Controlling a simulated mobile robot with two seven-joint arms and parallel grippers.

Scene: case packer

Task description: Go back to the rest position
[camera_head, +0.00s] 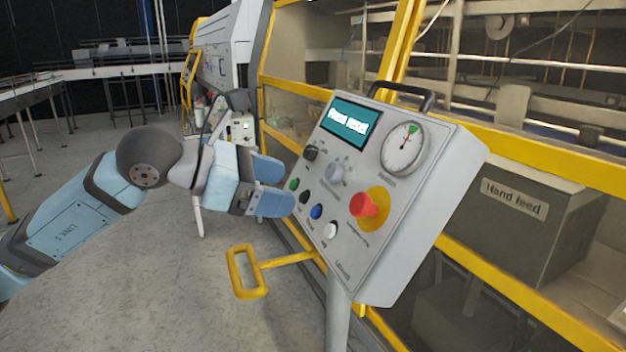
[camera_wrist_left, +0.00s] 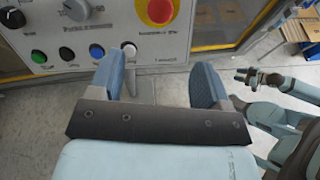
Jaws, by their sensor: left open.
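My left gripper (camera_head: 272,186) reaches in from the left in the head view, just left of the grey control panel (camera_head: 400,250). In the left wrist view its two blue fingers (camera_wrist_left: 160,82) are apart with nothing between them, close to the panel's lower edge. The white button (camera_wrist_left: 129,48) shows beyond the left finger. My right gripper is not in the head view; a blue arm part shows at the right of the left wrist view.
A yellow-framed machine (camera_head: 530,155) stands behind the panel, with a grey box labelled "Hand feed" (camera_head: 515,215) inside. A yellow handle (camera_head: 246,272) projects low, left of the panel's post. Conveyors (camera_head: 110,70) stand at the back left. The grey floor (camera_head: 160,290) at left is open.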

